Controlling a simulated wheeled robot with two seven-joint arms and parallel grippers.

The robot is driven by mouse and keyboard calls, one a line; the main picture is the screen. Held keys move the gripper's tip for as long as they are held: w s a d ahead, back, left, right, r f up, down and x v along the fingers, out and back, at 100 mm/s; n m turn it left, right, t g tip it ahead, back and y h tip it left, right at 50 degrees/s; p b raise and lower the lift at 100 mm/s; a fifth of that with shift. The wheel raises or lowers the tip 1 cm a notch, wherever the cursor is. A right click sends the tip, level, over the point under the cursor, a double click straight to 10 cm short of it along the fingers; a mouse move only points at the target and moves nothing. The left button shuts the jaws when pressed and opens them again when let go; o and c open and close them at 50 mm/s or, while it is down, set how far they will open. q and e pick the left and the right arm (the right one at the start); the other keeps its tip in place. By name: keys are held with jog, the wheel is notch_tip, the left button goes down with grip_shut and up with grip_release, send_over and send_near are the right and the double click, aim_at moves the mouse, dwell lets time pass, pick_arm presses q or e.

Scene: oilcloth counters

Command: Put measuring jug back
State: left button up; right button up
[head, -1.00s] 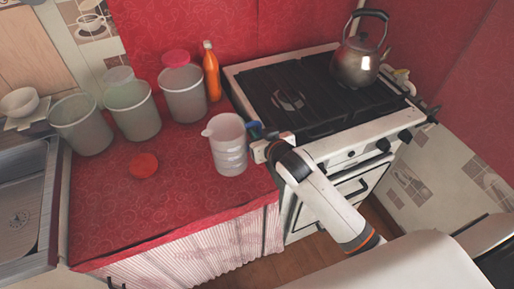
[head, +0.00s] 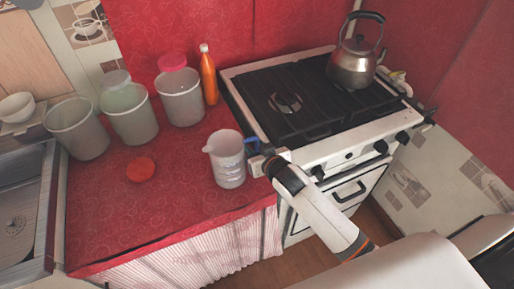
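The measuring jug (head: 226,163) is translucent and pale with markings, and stands about upright over the front right part of the red counter, left of the stove. Whether its base touches the cloth I cannot tell. My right gripper (head: 257,152) comes in from the right past the stove's front left corner and is at the jug's right side, by a blue part at the jug's handle side. It appears shut on the jug's handle; the fingertips are small and partly hidden. My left gripper is not in view.
Several translucent canisters (head: 78,131) and an orange bottle (head: 208,76) stand along the back. A red lid (head: 141,170) lies on the counter (head: 165,215). The stove (head: 330,157) with a kettle (head: 352,68) is right; a sink (head: 22,215) is left. The counter's front is clear.

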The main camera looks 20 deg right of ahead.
jog(key=shift+r, duration=0.15)
jog(key=v, duration=1.2)
